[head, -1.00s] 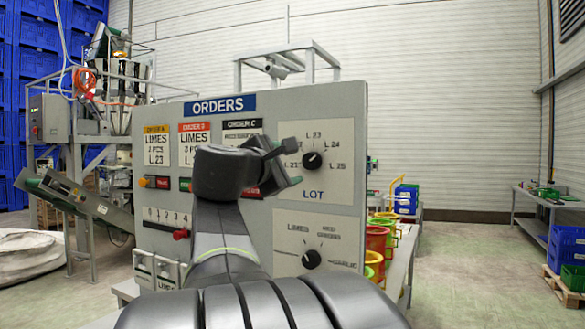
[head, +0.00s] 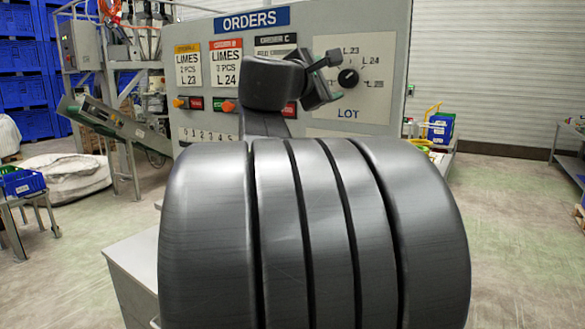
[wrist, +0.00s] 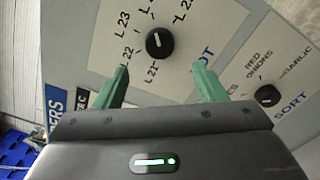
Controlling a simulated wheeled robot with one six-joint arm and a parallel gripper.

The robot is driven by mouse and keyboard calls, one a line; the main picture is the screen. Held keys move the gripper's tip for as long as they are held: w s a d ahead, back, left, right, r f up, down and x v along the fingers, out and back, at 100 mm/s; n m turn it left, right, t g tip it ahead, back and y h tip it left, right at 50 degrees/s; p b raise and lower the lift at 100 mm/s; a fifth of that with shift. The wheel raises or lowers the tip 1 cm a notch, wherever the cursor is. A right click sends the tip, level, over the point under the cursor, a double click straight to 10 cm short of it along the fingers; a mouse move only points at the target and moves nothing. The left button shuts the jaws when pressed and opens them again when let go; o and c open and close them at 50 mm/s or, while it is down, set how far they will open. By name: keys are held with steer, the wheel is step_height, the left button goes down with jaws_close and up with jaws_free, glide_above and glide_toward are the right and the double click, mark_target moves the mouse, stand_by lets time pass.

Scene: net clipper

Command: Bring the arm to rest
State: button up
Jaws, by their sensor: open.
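My gripper (head: 329,78) is in front of the upper right part of the orders panel (head: 390,130), its jaws open and empty. In the wrist view the two green fingers (wrist: 161,82) stand wide apart. The black LOT knob (wrist: 160,42) lies beyond them, between their tips in the picture, with clear panel showing around it. In the head view the LOT knob (head: 348,77) shows just right of the fingers. My arm covers the lower part of the panel in the head view. Which lot the knob points at is hard to tell.
The sort knob (wrist: 267,96) is right of the fingers in the wrist view. Order cards (head: 227,65) and coloured buttons (head: 229,106) are on the panel's left. A conveyor (head: 115,130) and white sack (head: 70,178) stand left. Open floor (head: 520,220) lies right.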

mark_target(346, 79)
steer(key=p+x, duration=0.1)
steer(key=x, duration=0.8)
steer(key=shift+w+d+p, duration=0.25)
steer(key=shift+p, duration=0.05)
steer(key=shift+s+a, duration=0.15)
